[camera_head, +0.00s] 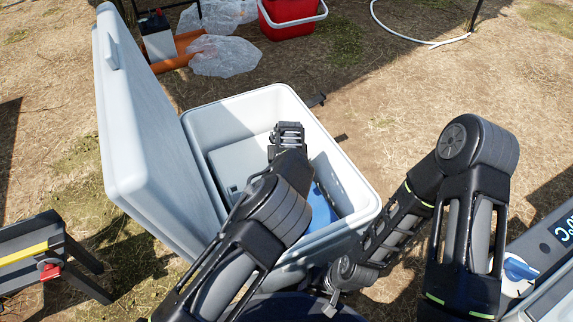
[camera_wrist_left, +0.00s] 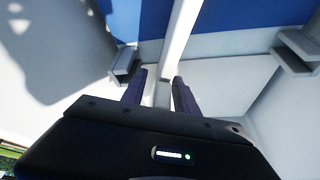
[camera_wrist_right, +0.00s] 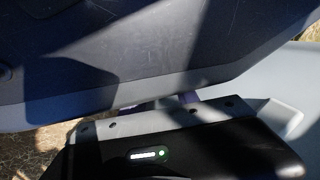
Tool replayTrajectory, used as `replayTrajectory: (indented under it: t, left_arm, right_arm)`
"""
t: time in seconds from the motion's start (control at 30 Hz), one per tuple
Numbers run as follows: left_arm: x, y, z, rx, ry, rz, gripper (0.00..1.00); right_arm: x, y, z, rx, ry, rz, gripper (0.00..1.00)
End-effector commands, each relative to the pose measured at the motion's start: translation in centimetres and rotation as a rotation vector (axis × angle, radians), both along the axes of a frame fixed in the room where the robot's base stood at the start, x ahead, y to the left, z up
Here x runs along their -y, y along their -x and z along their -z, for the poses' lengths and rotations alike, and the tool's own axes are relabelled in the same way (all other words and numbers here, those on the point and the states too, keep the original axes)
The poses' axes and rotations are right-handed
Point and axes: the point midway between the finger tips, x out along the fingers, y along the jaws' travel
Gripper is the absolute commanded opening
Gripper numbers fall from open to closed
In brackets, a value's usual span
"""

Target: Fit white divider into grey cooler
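The grey cooler (camera_head: 361,203) stands open, its lid (camera_head: 140,130) raised at the left. The white divider (camera_head: 243,160) shows as a pale panel inside it, partly behind my left arm. In the left wrist view the divider (camera_wrist_left: 181,35) appears as a narrow strip running down between the fingers of my left gripper (camera_wrist_left: 160,90), which is closed on it. Slotted brackets (camera_wrist_left: 125,64) (camera_wrist_left: 296,52) stand at both sides, apart from the strip. My right gripper (camera_head: 333,300) is low outside the cooler's front; its fingers (camera_wrist_right: 168,104) are mostly hidden.
Blue (camera_head: 321,207) shows on the cooler's floor. A red bucket (camera_head: 290,18), clear plastic bags (camera_head: 222,56) and a battery-like box (camera_head: 157,36) lie beyond. A black stand (camera_head: 45,255) is at left, an instrument with a blue knob (camera_head: 520,268) at right. Bare ground is free behind the cooler.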

Motion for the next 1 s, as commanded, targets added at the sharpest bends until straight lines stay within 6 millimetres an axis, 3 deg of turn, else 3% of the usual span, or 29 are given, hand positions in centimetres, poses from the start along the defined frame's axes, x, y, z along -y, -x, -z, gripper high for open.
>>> replayTrajectory:
  t: [0.27,0.7,1.0]
  left_arm:
    - [0.0,0.5,-2.1,0.001,0.002,-0.001,0.36]
    - [0.1,3.8,-10.0,0.0,0.002,0.001,0.36]
    - [0.0,4.6,-11.4,0.0,0.0,0.0,0.36]
  right_arm:
    - [0.0,0.1,-1.1,-0.001,0.002,-0.001,0.36]
    - [-0.2,0.8,-4.2,-0.005,0.007,-0.005,0.36]
    - [-0.2,0.9,-4.6,-0.006,0.008,-0.006,0.36]
